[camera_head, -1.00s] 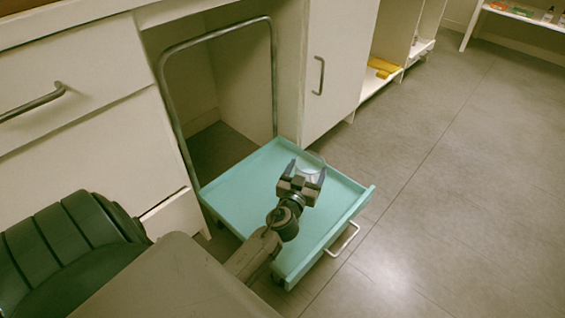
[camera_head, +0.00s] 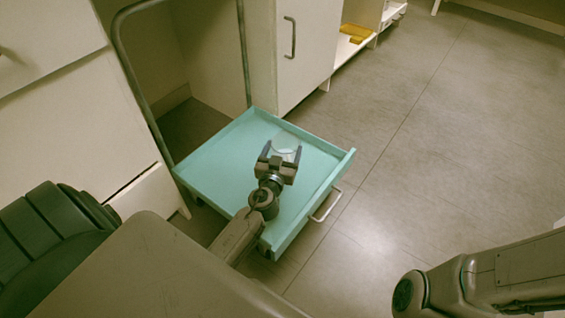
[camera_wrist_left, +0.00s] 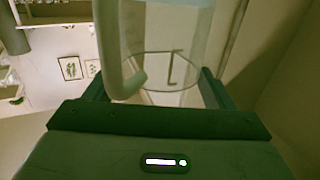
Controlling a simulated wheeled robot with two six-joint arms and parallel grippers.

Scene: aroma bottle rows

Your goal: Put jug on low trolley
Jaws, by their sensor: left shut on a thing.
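The jug (camera_head: 287,145) is clear and see-through. My left gripper (camera_head: 282,154) is shut on it and holds it over the turquoise bed of the low trolley (camera_head: 221,158). In the left wrist view the clear jug (camera_wrist_left: 185,45) fills the space between the fingers, with its pale curved handle (camera_wrist_left: 112,60) at the left. Whether the jug touches the trolley bed is hard to tell. My right arm shows at the lower right of the head view, but its gripper is out of sight.
The trolley has a raised rim and a tall grey push frame (camera_head: 140,100) at the back left. A white cabinet (camera_head: 305,45) stands behind it, with a yellow item (camera_head: 355,33) on a low shelf beyond. The floor (camera_head: 430,140) to the right is clear.

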